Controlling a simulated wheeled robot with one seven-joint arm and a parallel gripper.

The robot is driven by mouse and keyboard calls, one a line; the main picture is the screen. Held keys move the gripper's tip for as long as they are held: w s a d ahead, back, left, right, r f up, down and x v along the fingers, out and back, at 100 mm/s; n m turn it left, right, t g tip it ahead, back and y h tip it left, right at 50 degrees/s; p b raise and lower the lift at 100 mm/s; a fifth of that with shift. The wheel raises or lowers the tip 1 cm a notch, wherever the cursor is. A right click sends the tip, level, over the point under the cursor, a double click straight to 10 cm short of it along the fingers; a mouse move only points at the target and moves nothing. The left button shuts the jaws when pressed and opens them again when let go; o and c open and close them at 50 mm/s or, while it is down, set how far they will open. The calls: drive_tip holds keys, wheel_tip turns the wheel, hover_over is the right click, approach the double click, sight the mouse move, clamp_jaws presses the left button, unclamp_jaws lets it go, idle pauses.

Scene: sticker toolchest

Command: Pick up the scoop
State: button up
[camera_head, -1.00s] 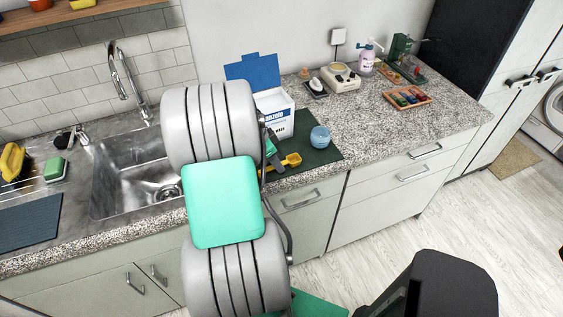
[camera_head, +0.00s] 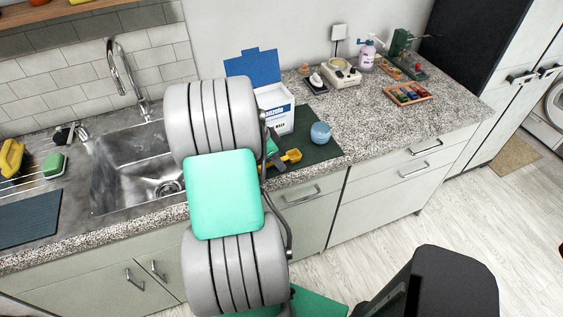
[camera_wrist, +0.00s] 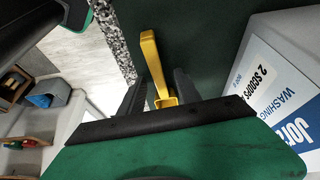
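The yellow scoop (camera_head: 292,156) lies on the dark green mat (camera_head: 318,152) near the counter's front edge. In the wrist view the scoop (camera_wrist: 150,58) runs between the two dark fingers of my gripper (camera_wrist: 158,88), with a gap visible on at least one side. My gripper is open and low over the scoop. In the head view my gripper (camera_head: 271,161) is beside the scoop's left end and is partly hidden by my arm.
A white detergent box (camera_head: 277,112) with a blue open lid stands just behind the scoop, close to my gripper. A light blue cup (camera_head: 321,134) is to the right. The sink (camera_head: 130,170) is left. Free counter (camera_head: 370,120) lies further right.

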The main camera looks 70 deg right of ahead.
drive_tip(key=shift+c, duration=0.4)
clamp_jaws()
